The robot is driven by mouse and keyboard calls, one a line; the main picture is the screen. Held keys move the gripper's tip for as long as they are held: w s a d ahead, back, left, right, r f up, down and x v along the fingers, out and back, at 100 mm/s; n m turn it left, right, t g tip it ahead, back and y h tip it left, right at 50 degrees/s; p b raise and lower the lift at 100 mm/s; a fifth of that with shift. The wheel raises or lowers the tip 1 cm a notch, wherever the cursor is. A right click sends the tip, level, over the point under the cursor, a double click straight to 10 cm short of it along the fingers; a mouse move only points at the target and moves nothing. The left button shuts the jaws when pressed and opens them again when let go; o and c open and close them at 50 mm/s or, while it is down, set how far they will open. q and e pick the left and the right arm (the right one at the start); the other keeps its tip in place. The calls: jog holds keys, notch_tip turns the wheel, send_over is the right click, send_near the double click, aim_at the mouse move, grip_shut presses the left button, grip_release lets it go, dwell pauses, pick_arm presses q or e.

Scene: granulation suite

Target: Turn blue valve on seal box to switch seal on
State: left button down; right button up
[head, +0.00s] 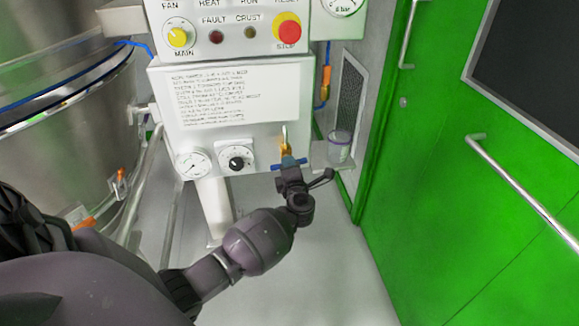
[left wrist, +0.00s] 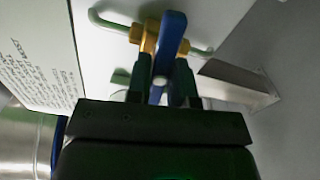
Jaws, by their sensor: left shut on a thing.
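The blue valve handle (head: 289,164) sits at the lower right of the white seal box (head: 205,135) in the head view. In the left wrist view the blue handle (left wrist: 168,48) stands in front of a brass valve body (left wrist: 146,37) on a bent pipe. My left gripper (head: 290,172) is at the valve, its two fingers (left wrist: 162,85) on either side of the blue handle and shut on it. The finger contact is partly hidden in the head view. My right gripper is not in view.
Two gauges or dials, a white-faced gauge (head: 194,165) and a black knob (head: 237,160), are left of the valve. A small bracket holds a clear cup (head: 339,147) close on the right. A steel vessel (head: 70,120) stands left and a green door (head: 470,180) right.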

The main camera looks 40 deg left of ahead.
pick_arm(q)
jog(key=n+b, duration=0.3)
jog(key=n, duration=1.1)
jog(key=shift+f+n, duration=0.15)
jog(key=shift+n, duration=0.15)
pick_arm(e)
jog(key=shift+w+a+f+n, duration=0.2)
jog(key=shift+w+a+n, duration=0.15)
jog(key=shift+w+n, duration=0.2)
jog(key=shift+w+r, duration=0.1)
